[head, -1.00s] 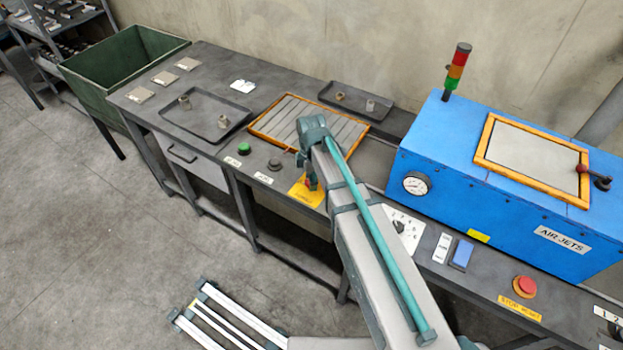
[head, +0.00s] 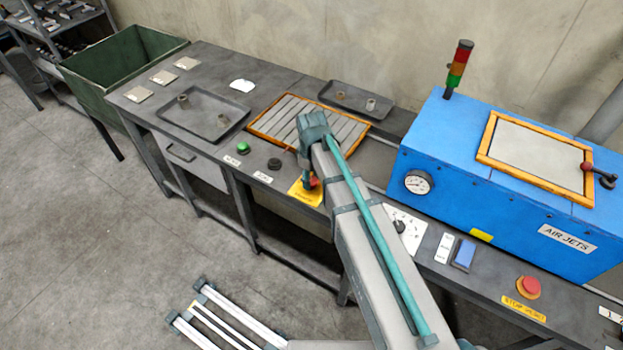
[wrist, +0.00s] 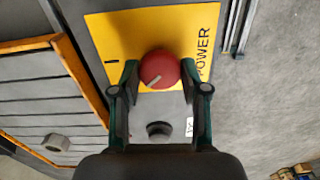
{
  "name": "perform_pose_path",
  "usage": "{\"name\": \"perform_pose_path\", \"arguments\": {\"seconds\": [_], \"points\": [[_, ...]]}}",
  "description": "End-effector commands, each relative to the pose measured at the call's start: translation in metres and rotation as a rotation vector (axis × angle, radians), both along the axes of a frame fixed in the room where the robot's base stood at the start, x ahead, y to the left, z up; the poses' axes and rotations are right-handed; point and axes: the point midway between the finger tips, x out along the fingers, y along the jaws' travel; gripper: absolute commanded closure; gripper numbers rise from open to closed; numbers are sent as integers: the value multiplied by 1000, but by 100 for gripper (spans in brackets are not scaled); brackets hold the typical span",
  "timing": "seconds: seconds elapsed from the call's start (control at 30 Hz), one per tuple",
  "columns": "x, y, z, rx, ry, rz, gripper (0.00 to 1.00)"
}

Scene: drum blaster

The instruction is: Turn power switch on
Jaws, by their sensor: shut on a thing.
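The power switch is a red round knob (wrist: 160,70) with a pale pointer line, on a yellow plate (wrist: 200,25) marked POWER. In the wrist view its pointer line is slanted, running from lower left to upper right. My gripper (wrist: 158,80) is shut on the knob, with one dark green finger on each side of it. In the head view my gripper (head: 308,182) is over the yellow plate (head: 305,194) at the bench's front edge. My arm hides part of the plate there, and only a little of the red knob shows.
A black button (head: 274,164) and a green button (head: 243,147) lie left of the plate. A slatted orange-framed grate (head: 264,125) is behind. The blue AIR JETS machine (head: 430,150) with its signal tower (head: 456,70) stands right.

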Motion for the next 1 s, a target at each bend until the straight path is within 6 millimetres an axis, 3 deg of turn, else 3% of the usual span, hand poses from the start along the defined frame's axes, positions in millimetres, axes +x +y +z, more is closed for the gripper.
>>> {"name": "perform_pose_path", "arguments": {"seconds": [0.6,1.0], "points": [[0,0,0,0,0,-552,90],[0,0,0,0,0,-733,90]]}}
